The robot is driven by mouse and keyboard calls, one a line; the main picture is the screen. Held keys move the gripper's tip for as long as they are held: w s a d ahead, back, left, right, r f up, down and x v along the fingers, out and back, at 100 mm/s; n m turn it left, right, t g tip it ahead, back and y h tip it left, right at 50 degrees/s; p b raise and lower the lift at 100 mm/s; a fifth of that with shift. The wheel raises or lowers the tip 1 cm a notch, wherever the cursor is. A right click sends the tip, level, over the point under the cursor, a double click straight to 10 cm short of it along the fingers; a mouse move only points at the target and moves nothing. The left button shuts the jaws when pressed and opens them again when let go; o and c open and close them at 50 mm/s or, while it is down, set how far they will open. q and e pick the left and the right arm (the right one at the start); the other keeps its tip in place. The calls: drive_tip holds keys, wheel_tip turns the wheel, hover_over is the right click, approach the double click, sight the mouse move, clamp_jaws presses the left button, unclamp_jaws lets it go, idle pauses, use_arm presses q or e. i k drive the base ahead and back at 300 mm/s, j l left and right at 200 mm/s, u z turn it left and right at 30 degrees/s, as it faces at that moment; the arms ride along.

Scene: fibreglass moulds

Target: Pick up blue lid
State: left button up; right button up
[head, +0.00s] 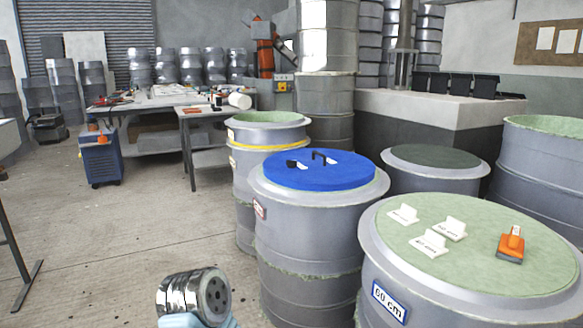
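The blue lid (325,178) is a round blue disc lying flat on top of a grey drum (315,235) right of the middle. A black handle (323,156) stands up from the lid, and a small black and white piece (296,165) sits beside it. A shiny metal cylinder with a light blue part below shows at the bottom edge and seems to be part of my own arm. It is in front of and to the left of the drum, apart from the lid. No gripper fingers are visible for either arm.
A nearer drum (485,290) has a pale green top carrying white label pieces (428,243) and an orange tool (511,244). Other drums (268,133) crowd behind and to the right. A cluttered workbench (150,103) and a blue cabinet (101,160) stand back left.

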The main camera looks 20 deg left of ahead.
sight(316, 169)
drive_tip(key=l+u, duration=0.1)
drive_tip(key=u, duration=0.4)
drive_tip(key=i+j+z, duration=0.1)
drive_tip(key=z, duration=0.6)
drive_tip(key=i+j+z, duration=0.15)
drive_tip(key=j+z, duration=0.15)
drive_tip(key=i+j+z, duration=0.1)
drive_tip(key=j+z, duration=0.2)
drive_tip(key=j, duration=0.2)
drive_tip(key=j+z, duration=0.3)
drive_tip(key=j, duration=0.15)
drive_tip(key=j+z, duration=0.3)
drive_tip(key=j, duration=1.95)
drive_tip(key=i, duration=0.05)
